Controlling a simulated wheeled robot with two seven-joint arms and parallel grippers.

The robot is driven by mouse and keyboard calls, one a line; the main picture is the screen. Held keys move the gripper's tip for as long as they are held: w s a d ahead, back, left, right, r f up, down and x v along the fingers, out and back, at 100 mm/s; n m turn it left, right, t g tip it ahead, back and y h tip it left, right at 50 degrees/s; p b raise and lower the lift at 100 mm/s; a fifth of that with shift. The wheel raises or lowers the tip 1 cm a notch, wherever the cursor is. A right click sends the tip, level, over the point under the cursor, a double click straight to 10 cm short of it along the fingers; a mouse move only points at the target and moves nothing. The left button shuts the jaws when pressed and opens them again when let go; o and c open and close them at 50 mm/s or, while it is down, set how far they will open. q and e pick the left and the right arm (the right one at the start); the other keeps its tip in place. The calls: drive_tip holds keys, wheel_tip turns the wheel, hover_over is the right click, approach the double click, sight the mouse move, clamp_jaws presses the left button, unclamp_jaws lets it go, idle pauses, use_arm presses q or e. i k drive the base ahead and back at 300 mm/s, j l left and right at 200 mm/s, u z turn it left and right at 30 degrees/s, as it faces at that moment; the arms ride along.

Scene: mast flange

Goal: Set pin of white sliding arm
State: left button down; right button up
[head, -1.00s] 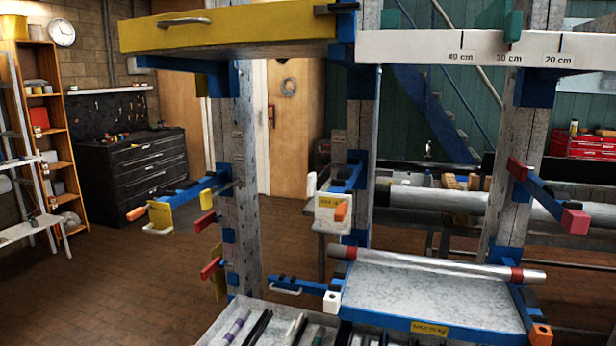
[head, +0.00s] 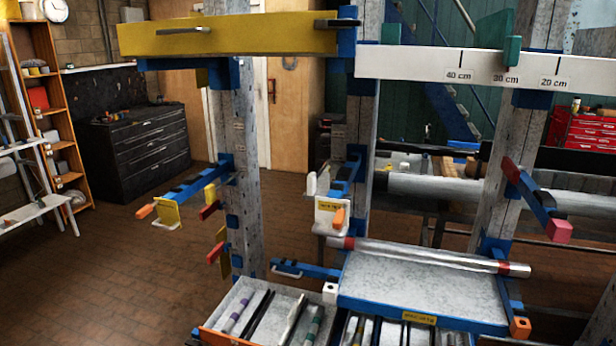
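The white beam (head: 430,67) with marks reading 40 cm, 30 cm and 20 cm runs level across the upper right. It looks like the white sliding arm. A green block (head: 511,46) sits at its top edge near the 30 cm mark, and a second green piece (head: 391,28) shows behind its left part. I cannot make out which part is its pin, or how it is seated. A yellow beam (head: 250,37) with a handle lies to its left, by a blue bracket (head: 346,45). Neither of my grippers is in view.
Blue brackets (head: 190,190) with coloured ends stick out from the grey posts (head: 243,140). A blue-edged shelf (head: 420,290) carries a metal tube (head: 430,257). Below, an open drawer (head: 225,302) holds several rods. Floor (head: 110,260) at left is clear.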

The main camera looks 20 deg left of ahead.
sight(312, 178)
drive_tip(key=i+j+z, duration=0.25)
drive_tip(key=j, duration=0.15)
drive_tip(key=i+j+z, duration=0.2)
drive_tip(key=j, duration=0.2)
drive_tip(key=j+z, duration=0.25)
drive_tip(key=j, duration=0.15)
drive_tip(key=i+j+z, duration=0.2)
drive_tip(key=j, duration=0.25)
drive_tip(key=j+z, duration=0.25)
drive_tip(key=j, duration=0.2)
drive_tip(key=k, duration=0.05)
